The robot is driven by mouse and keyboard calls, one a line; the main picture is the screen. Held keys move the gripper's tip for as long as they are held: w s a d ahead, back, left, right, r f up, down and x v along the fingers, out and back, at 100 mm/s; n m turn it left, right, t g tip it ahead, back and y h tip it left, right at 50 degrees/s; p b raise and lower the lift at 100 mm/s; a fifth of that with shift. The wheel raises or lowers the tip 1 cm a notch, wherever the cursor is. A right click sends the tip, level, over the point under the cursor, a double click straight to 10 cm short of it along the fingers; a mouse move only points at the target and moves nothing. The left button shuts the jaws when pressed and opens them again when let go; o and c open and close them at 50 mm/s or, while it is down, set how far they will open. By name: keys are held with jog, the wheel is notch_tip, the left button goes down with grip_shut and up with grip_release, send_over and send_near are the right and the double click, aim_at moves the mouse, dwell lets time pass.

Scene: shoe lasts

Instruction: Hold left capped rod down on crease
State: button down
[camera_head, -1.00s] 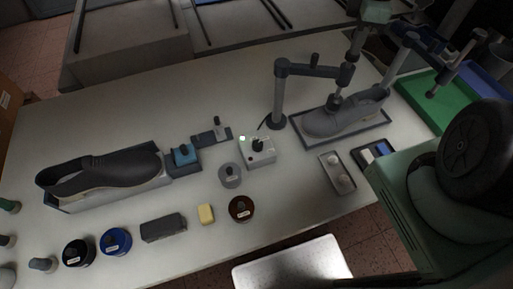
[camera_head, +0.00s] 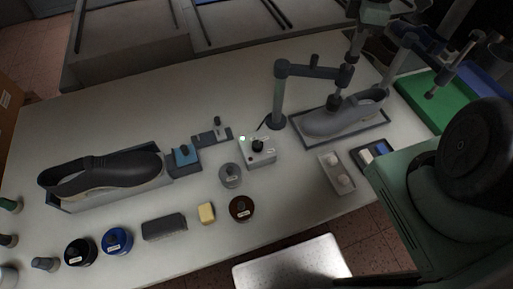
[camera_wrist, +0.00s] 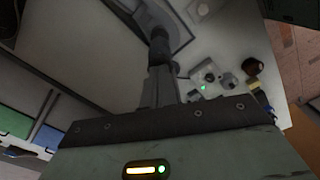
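The grey shoe (camera_head: 346,118) lies on a dark-edged tray (camera_head: 372,142) at the right of the table. The left post (camera_head: 279,97) carries a level arm that reaches over the shoe. The left capped rod (camera_head: 335,102) stands at that arm's end, its foot on the shoe's upper; the crease is hidden under it. My gripper (camera_head: 346,72) comes down on the rod's top from above. In the wrist view my gripper (camera_wrist: 160,72) looks shut around the rod's top, with the dark rod (camera_wrist: 159,45) beyond the fingertips. The right capped rod (camera_head: 442,84) hangs free from its own arm.
A white box (camera_head: 258,152) with a black knob and lit green lamp stands left of the shoe. A small tray (camera_head: 337,173) with two round pieces is in front. A black shoe (camera_head: 105,175), tins and a yellow block (camera_head: 206,212) are farther left. A green bin (camera_head: 425,105) is right.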

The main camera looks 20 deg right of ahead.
notch_tip(320, 180, up, 6)
jog(key=p, duration=0.6)
jog(key=shift+f, duration=0.25)
dwell(0.4)
jog(key=shift+a+f, duration=0.15)
jog(key=shift+a, duration=0.05)
jog(key=s+a+f+m+b, duration=0.2)
jog(key=s+a+f+b, duration=0.2)
jog(key=s+a, duration=0.5)
jog(key=s+a+f+m+b, duration=0.2)
jog(key=s+a+f+b, duration=0.2)
jog(key=s+a+b, duration=0.4)
jog(key=a+b, duration=0.1)
jog(key=a, duration=0.4)
jog(key=shift+s+f+m+y, duration=0.3)
jog(key=shift+s+f, duration=0.05)
